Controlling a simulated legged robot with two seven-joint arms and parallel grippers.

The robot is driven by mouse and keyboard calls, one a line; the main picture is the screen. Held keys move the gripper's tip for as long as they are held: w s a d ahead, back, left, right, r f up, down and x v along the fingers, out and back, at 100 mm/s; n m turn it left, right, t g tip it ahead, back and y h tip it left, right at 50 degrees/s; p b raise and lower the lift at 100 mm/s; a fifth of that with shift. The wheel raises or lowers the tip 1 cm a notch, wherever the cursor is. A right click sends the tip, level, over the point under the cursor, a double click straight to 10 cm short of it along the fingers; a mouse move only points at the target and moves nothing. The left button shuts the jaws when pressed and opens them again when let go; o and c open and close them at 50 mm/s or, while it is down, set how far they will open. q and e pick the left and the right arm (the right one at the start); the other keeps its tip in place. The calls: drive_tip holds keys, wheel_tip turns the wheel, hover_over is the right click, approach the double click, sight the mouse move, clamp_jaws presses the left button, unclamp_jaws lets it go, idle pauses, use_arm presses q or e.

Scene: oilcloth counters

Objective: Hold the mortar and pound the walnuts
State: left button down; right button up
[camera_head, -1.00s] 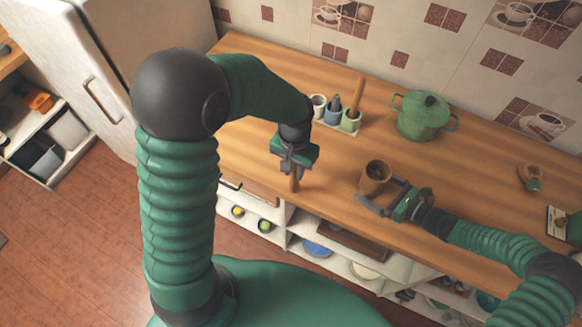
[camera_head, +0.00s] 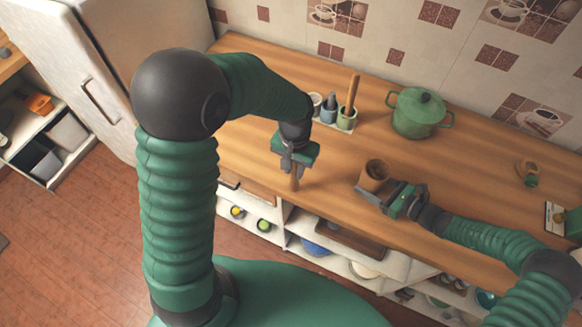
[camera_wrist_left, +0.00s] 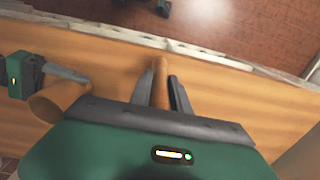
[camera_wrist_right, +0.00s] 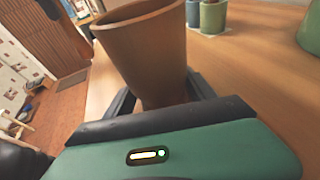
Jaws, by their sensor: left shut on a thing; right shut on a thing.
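My left gripper (camera_head: 292,163) is shut on a wooden pestle (camera_head: 295,181), which hangs down near the counter's front edge, left of the mortar. The pestle (camera_wrist_left: 160,82) also shows between the fingers in the left wrist view. The brown mortar (camera_head: 372,181) stands on the counter. My right gripper (camera_head: 377,196) is shut on it, with a finger on either side. The mortar (camera_wrist_right: 145,45) fills the middle of the right wrist view, and its side shows in the left wrist view (camera_wrist_left: 60,98). Its inside looks dark; I cannot make out the walnuts.
A green lidded pot (camera_head: 420,115) stands behind the mortar. Several small cups, one with an upright wooden handle (camera_head: 352,92), stand on a tray at the back. The wooden counter (camera_head: 330,160) is clear between pestle and mortar. Open shelves lie below its front edge.

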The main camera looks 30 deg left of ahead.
use_arm(q)
drive_tip(key=w+d+r, duration=0.7)
drive_tip(key=w+d, duration=0.3)
wheel_tip(320, 180, up, 7)
hover_over(381, 161)
drive_tip(key=s, duration=0.4)
wheel_tip(381, 161, down, 9)
drive_tip(key=shift+w+a, duration=0.2)
drive_tip(key=shift+a, duration=0.1)
drive_tip(key=shift+f, duration=0.15)
drive_tip(key=shift+d+f, duration=0.15)
drive_tip(key=shift+f, duration=0.15)
drive_tip(key=shift+s+f, duration=0.1)
drive_tip(key=shift+f, duration=1.15)
